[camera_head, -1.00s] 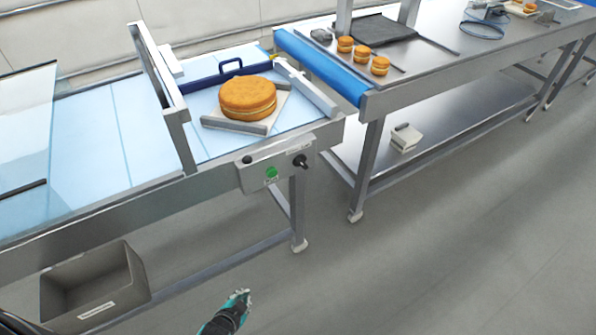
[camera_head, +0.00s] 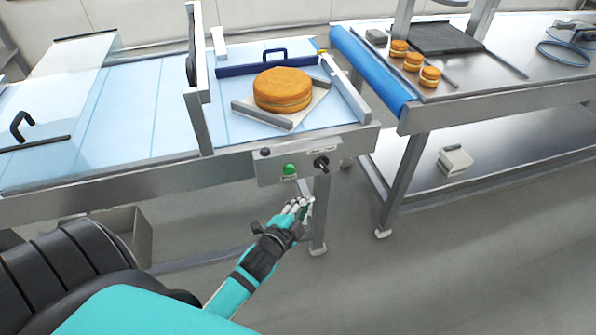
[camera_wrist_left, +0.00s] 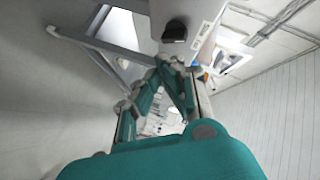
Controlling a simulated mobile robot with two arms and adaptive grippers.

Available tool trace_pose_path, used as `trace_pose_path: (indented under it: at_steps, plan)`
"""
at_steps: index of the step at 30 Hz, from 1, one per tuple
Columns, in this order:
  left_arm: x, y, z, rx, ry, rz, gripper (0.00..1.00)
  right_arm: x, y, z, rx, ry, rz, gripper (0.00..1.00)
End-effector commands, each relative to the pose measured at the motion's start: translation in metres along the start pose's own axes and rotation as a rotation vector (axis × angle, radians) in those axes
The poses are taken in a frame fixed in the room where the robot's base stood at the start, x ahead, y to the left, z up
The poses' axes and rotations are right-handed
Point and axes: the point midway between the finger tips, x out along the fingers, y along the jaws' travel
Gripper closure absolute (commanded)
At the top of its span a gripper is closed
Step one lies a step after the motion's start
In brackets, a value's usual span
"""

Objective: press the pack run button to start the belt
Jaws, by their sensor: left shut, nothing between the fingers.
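The control box (camera_head: 305,165) is mounted on the front side of the belt machine. It carries a green button (camera_head: 289,169) with a small label too small to read, a black knob (camera_head: 321,164) to its right and a dark round control (camera_head: 265,152) at the upper left. My left gripper (camera_head: 304,204) is shut and empty, just below the box and apart from the green button. In the left wrist view its fingers (camera_wrist_left: 172,68) point toward the box's underside, and the green button does not show. My right gripper is not in view.
A filled round cake (camera_head: 283,88) sits on the belt (camera_head: 140,110) between grey guides, before a blue bar (camera_head: 240,69). A steel table (camera_head: 480,100) with small cakes stands at right. A grey bin (camera_head: 125,225) is below the belt. The floor in front is clear.

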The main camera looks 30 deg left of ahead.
Motion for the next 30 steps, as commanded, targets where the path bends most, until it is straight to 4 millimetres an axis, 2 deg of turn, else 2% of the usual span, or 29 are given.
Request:
trace_pose_path:
  at_steps: [11, 23, 30]
  plan:
    - [0.005, -0.002, 0.004, 0.0, 0.0, 0.001, 1.0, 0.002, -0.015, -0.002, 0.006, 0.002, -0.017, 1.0]
    - [0.043, -0.029, 0.032, 0.002, 0.0, 0.0, 1.0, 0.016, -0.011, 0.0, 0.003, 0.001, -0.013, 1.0]
    - [0.058, -0.041, 0.042, 0.0, -0.001, 0.002, 1.0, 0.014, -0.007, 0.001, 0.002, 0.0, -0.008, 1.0]
